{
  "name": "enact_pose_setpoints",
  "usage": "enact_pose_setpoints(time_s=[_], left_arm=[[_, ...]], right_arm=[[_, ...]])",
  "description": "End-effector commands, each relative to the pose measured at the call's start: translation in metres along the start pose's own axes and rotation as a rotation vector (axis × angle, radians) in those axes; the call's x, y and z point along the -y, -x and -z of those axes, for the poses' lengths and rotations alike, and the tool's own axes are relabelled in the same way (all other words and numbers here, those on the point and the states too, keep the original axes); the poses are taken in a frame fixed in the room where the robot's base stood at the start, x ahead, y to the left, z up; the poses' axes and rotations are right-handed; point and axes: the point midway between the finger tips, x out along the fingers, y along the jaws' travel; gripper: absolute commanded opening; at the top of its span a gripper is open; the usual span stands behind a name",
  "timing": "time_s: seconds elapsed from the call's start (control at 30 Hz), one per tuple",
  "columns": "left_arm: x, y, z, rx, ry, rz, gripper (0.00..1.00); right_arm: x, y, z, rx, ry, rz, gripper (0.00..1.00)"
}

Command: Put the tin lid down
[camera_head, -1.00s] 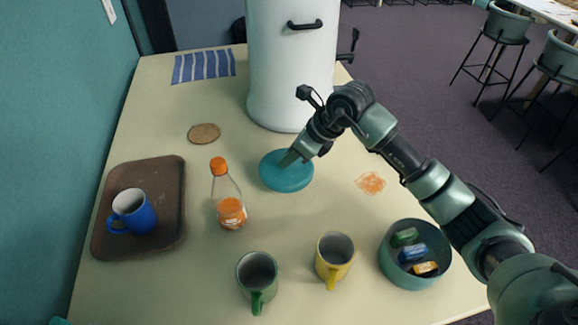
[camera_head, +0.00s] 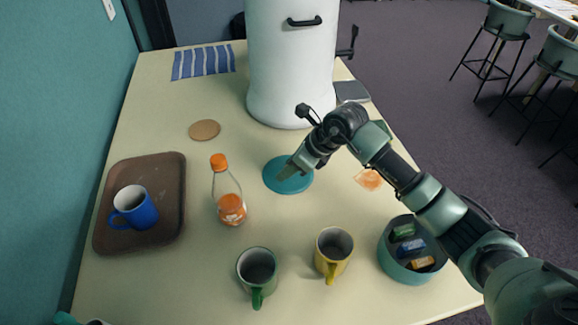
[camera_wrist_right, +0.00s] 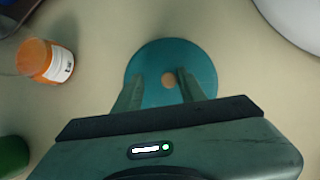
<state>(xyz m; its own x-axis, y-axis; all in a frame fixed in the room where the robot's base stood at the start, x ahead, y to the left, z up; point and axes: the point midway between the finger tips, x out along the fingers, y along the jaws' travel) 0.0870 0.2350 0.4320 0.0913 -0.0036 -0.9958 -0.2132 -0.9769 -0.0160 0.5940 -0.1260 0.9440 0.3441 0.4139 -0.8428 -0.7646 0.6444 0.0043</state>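The tin lid (camera_head: 298,186) is a round teal disc in the middle of the table in the head view, and it looks flat on the tabletop. In the right wrist view the lid (camera_wrist_right: 150,62) shows a small light-brown knob (camera_wrist_right: 168,78) at its centre. My right gripper (camera_head: 288,173) is over the lid. In the wrist view its fingers are spread, one on each side of the knob, with gaps between. The teal tin (camera_head: 403,272) stands uncovered at the lower right with green, blue and orange packets inside.
An orange-capped bottle (camera_head: 229,195) stands left of the lid. A green mug (camera_head: 257,268) and yellow mug (camera_head: 333,254) are in front. A brown tray (camera_head: 168,190) holds a blue mug (camera_head: 138,210). A white urn (camera_head: 290,85) stands behind; a cork coaster (camera_head: 205,130) lies left.

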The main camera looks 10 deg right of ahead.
Motion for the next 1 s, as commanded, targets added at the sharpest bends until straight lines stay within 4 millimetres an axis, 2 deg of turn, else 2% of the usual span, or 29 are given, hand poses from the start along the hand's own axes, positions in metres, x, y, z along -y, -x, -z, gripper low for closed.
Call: enact_pose_setpoints(time_s=[0.23,0.37,0.8,1.0], left_arm=[[0.000,0.002,0.000,0.000,0.000,0.000,0.00],[0.000,0.000,0.000,0.000,0.000,0.000,0.00],[0.000,-0.018,-0.001,0.000,0.000,0.000,0.00],[0.000,-0.021,-0.002,0.000,0.000,0.000,0.00]], right_arm=[[0.000,0.002,-0.001,-0.001,0.000,-0.001,0.40],[0.001,0.012,-0.001,0.000,0.001,0.002,0.40],[0.001,0.100,-0.001,0.001,0.001,0.004,0.40],[0.000,0.120,-0.001,-0.001,0.001,0.001,0.40]])
